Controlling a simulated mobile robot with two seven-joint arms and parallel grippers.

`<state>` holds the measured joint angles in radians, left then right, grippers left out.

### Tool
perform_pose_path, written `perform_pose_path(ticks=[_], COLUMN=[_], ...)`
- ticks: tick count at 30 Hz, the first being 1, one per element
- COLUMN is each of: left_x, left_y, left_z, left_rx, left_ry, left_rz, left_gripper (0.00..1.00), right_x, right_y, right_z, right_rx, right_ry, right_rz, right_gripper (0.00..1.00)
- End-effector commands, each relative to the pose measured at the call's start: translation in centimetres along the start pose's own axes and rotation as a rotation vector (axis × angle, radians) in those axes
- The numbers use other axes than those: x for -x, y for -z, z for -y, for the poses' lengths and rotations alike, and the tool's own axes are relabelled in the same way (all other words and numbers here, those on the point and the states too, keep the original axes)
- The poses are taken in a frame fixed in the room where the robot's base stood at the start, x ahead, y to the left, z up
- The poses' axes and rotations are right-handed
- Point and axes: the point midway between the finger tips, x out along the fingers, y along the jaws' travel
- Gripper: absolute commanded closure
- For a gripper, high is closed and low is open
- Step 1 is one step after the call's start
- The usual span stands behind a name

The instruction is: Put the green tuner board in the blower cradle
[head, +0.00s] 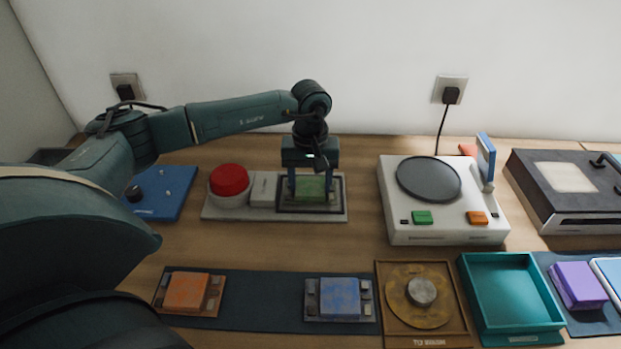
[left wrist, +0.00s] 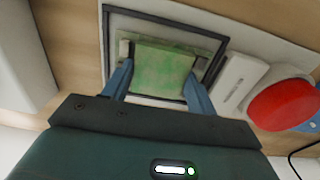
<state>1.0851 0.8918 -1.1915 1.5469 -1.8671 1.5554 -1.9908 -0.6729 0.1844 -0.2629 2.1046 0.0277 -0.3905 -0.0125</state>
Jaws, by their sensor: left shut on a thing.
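The green tuner board (head: 310,186) lies flat inside a dark square frame (head: 341,195) on a grey base with a red dome button (head: 229,180). This frame looks like the blower cradle. My left gripper (head: 311,193) points straight down over it, with its blue fingers shut on two opposite sides of the board. In the left wrist view, the board (left wrist: 160,70) sits between the fingertips, within the dark frame (left wrist: 165,20). Whether it rests on the frame's floor I cannot tell. My right gripper is not in view.
A white device with a dark disc (head: 429,179) stands to the right. In front, a dark mat (head: 265,300) holds an orange board (head: 187,292) and a blue board (head: 340,298). A brown tray (head: 384,335) and an empty teal tray (head: 500,285) lie front right. A blue panel (head: 170,190) is left.

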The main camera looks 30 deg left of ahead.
Motion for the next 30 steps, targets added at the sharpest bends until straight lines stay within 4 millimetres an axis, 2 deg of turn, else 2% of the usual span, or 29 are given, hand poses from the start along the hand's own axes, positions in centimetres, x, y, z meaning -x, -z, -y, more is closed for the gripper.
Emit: perform_pose_path(ticks=[10, 11, 18, 25, 30], left_x=[-0.5, -0.3, -0.3, -0.2, 1.0], left_y=[0.0, 0.0, 0.0, 0.0, 0.1], left_z=[0.0, 0.0, 0.0, 0.0, -0.1], left_rx=[0.000, 0.000, 0.000, 0.000, -0.001], left_ry=[-0.002, -0.001, -0.001, -0.001, -0.004], left_rz=[-0.002, -0.002, -0.002, -0.002, -0.005], left_gripper=[0.66, 0.40, 0.21, 0.21, 0.21], right_x=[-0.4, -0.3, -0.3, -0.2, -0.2], right_y=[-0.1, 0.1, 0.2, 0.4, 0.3], right_z=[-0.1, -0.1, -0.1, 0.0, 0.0], right_rx=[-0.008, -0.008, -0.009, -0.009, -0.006], right_ry=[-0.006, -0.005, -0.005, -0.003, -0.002], right_rz=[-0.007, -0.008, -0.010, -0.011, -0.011], right_gripper=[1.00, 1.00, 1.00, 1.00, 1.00])
